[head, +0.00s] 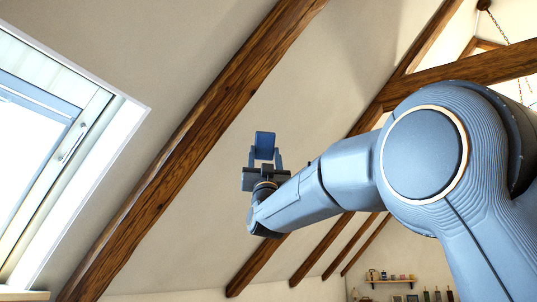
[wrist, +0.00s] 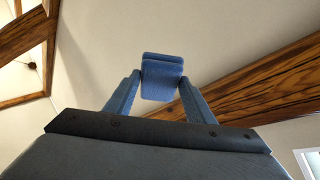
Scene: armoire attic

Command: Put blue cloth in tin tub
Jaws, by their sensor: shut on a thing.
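My gripper (head: 264,158) is raised high, pointing up in front of the sloped wall. It is shut on the blue cloth (head: 265,142), which looks like a small folded blue block standing above the fingers. In the wrist view the cloth (wrist: 162,78) sits between the two blue fingertips (wrist: 161,88), with its folded layers at the top edge. The tin tub is not in view in either picture.
Brown wooden beams (head: 190,130) run along the sloped ceiling. A bright skylight window (head: 50,150) is at the left. A small wall shelf (head: 392,279) with several little items is low at the right. The air around the gripper looks clear.

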